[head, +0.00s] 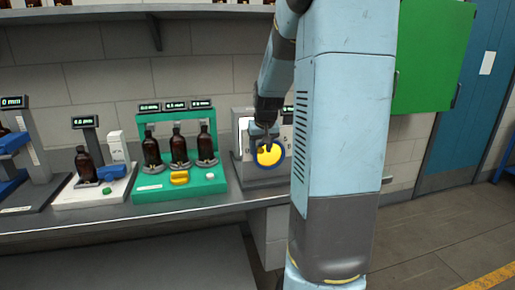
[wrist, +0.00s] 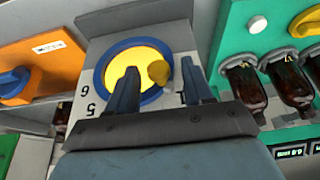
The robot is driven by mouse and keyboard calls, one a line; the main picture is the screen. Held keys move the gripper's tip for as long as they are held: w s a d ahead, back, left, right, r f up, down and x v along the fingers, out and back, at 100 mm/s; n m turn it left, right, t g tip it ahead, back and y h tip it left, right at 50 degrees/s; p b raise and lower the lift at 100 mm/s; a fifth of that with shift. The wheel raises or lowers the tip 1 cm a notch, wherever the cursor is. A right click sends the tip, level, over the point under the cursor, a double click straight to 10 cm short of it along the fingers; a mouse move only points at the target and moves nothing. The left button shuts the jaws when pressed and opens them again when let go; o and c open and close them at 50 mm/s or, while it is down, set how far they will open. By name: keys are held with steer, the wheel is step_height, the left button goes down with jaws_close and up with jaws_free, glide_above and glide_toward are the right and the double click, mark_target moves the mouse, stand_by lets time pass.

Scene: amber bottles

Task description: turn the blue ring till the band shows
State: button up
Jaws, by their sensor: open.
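The blue ring (wrist: 101,66) surrounds a yellow disc (wrist: 120,66) on a grey panel in the wrist view. A yellow knob (wrist: 158,72) stands out at the disc's right side. In the head view the ring (head: 281,159) is on the front of a grey unit at the right of the bench. My gripper (wrist: 160,66) is open, its dark fingers either side of the knob in the picture. The left finger covers part of the disc and the right lies beyond the ring's edge. Contact cannot be told. My gripper (head: 266,141) hides the ring's top in the head view.
Numerals are printed beside the ring. A green stand (head: 206,187) with several amber bottles is left of the grey unit, and a white scale with one bottle (head: 86,164) farther left. An orange box (wrist: 62,66) with a blue knob is at left in the wrist view.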

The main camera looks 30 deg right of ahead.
steer(key=shift+c, duration=0.5)
jaws_close()
steer(key=shift+s+d+r+m+t+y, duration=0.2)
steer(key=shift+d+y, duration=0.25)
steer(key=shift+y, duration=0.3)
steer(key=shift+s+d+r+m+t+y, duration=0.15)
steer(key=shift+d+t+y, duration=0.25)
steer(key=shift+y, duration=0.3)
steer(key=shift+s+d+r+m+t+y, duration=0.1)
steer(key=shift+d+r+m+t+y, duration=0.1)
steer(key=shift+d+y, duration=0.45)
steer(key=shift+a, duration=0.15)
steer(key=shift+o, duration=0.5)
jaws_free()
